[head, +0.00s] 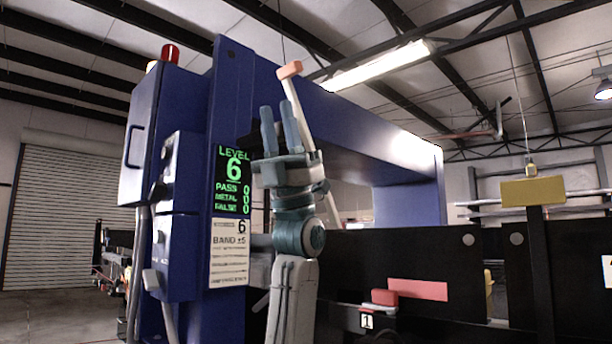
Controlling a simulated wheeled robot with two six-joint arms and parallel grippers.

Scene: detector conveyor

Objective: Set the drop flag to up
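A pale bar with an orange-red end block (290,69) stands steeply in front of the blue arch, leaning a little to the left at its top. It looks like the drop flag, in a raised position. My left gripper (277,110) points upward, its two blue-grey fingers apart with nothing seen between them. My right gripper is not in view.
The blue detector arch (228,140) carries a green display (232,180) reading level 6 and a card (229,252). Control boxes (180,180) are at left. A red block (384,297) and red strip (417,290) show lower right, by a label 1. A yellow block (533,191) stands right.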

